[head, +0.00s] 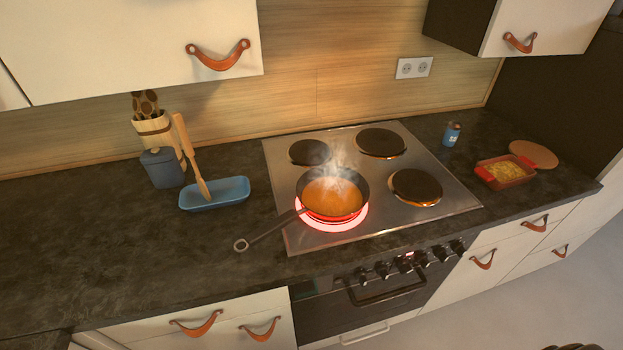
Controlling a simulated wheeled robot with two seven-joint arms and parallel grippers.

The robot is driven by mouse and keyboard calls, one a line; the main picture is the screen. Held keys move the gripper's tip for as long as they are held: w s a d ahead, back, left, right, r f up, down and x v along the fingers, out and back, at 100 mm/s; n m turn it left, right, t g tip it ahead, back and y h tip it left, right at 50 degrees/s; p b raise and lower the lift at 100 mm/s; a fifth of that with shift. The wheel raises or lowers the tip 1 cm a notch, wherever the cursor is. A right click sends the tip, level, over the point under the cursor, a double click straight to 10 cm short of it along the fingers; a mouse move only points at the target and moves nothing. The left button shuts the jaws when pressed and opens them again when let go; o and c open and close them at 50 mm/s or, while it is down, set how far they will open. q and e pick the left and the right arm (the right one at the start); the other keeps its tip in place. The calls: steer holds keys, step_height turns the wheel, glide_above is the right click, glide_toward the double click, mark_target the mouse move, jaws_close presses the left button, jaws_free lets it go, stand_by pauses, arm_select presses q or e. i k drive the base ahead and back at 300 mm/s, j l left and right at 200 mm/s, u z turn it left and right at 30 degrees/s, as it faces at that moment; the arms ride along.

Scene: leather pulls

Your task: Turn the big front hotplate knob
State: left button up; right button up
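A steel hob (272,158) with several round hotplates is set in the dark counter. The big front left hotplate (331,226) glows bright red. A dark frying pan (366,190) with steaming orange food sits on it, its handle pointing to the front left. A row of dark knobs (382,269) runs along the top of the oven front below the hob, with a small red-lit display among them. The knob markings are too small to read, so I cannot tell which knob serves which hotplate. Neither of my grippers shows in the head view.
A blue tray (232,193) with a wooden utensil, a blue pot (162,168) and a utensil holder stand left of the hob. A red dish (507,174) and blue shaker (452,134) stand right. The oven handle (390,293) juts out below the knobs.

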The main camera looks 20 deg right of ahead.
mark_target(404, 267)
steer(key=z, duration=1.65)
